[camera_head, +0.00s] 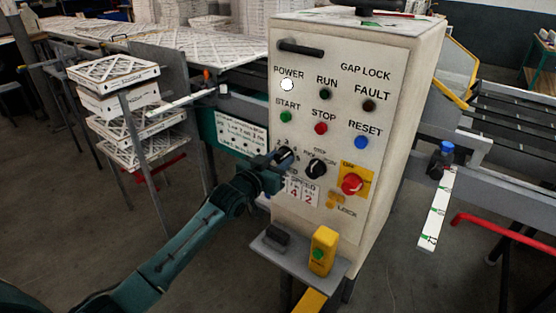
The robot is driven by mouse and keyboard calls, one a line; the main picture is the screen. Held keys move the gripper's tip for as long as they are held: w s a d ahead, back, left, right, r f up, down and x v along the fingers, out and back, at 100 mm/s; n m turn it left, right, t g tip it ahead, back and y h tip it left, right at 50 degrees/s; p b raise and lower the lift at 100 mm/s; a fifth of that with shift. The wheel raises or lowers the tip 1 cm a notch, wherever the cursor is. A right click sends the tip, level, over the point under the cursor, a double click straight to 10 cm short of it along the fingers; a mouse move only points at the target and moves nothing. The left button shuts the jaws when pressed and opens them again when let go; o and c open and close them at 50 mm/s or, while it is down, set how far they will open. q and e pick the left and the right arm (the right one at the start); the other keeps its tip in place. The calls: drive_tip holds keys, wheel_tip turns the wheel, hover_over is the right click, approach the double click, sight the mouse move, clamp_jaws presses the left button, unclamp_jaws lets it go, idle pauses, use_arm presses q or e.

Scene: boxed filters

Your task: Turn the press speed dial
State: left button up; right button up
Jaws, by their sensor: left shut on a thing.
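The press control cabinet (312,62) stands in the middle of the head view, with labelled lamps and buttons on its front. The speed dial (285,154) is a dark knob at the lower left of the panel, above a small plate marked SPEED (302,192). My left gripper (277,160) reaches in from the lower left and is shut on the dial, covering part of it and its scale. The dial's exact pointer position cannot be read. My right gripper is not in view.
Below, a shelf (286,260) holds a yellow box with a green button (323,250). Boxed filters (117,105) are stacked at left.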

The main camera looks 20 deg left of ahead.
use_arm(q)
drive_tip(key=shift+r, duration=0.25)
drive_tip(key=o, duration=1)
drive_tip(key=shift+c, duration=0.2)
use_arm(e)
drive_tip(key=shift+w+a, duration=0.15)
use_arm(q)
drive_tip(key=shift+d+f, duration=0.1)
drive_tip(key=shift+d, duration=0.05)
drive_tip(key=shift+s, duration=0.1)
drive_tip(key=b+v, duration=0.1)
drive_tip(key=v, duration=1.2)
drive_tip(key=shift+a, duration=0.45)
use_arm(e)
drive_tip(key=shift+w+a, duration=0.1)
use_arm(q)
drive_tip(key=shift+f, duration=0.2)
